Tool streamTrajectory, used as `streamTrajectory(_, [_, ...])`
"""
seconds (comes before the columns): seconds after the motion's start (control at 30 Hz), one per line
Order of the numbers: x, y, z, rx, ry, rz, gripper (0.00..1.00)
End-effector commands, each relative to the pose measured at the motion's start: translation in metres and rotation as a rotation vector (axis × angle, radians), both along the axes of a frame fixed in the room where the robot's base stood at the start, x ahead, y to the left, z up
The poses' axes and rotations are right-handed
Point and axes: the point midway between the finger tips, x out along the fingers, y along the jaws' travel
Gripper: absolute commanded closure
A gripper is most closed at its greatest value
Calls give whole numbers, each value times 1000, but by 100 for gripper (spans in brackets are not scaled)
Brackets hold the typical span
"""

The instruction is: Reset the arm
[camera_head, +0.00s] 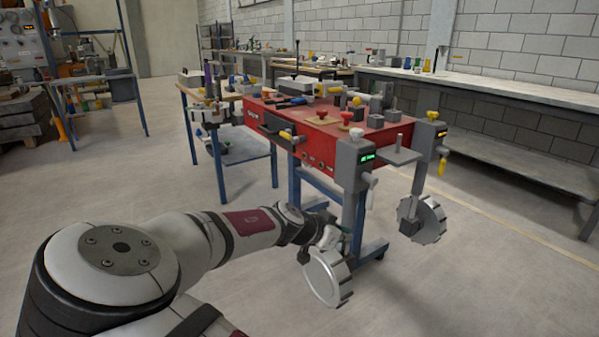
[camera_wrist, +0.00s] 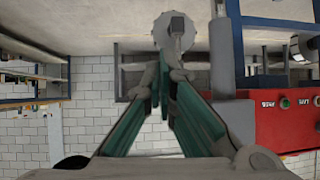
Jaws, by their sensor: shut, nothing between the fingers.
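My arm reaches out from the lower left in the head view, and its end is beside the near leg of the red sandbed bench (camera_head: 318,142). My gripper (camera_head: 335,236) is small there and partly hidden by a toothed grey handwheel (camera_head: 328,279). In the wrist view my gripper's green-padded fingers (camera_wrist: 164,80) come together at the tips with nothing between them. Another toothed handwheel (camera_head: 421,220) is on the right of the bench. One wheel (camera_wrist: 174,36) shows beyond the fingertips in the wrist view, which appears upside down. The red bench side (camera_wrist: 285,125) is to the right there.
Tools and small parts cover the red bench top. A blue-legged table (camera_head: 225,155) stands to its left and a long workbench (camera_head: 500,90) runs along the back wall. Open floor (camera_head: 130,185) lies to the left and at the front right.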

Motion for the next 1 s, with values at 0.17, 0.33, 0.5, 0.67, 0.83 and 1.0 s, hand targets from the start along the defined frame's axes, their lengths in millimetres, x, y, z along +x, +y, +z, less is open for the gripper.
streamTrajectory(0.17, [-50,-33,-16,152,210,-94,100])
streamTrajectory(0.33, [-99,-40,-19,305,399,-107,100])
streamTrajectory(0.5, [-143,-34,-6,460,555,-56,100])
streamTrajectory(0.67, [-182,-24,20,588,665,46,100])
streamTrajectory(0.83, [-222,-16,57,691,742,193,100])
streamTrajectory(1.0, [-264,-12,96,745,785,365,100])
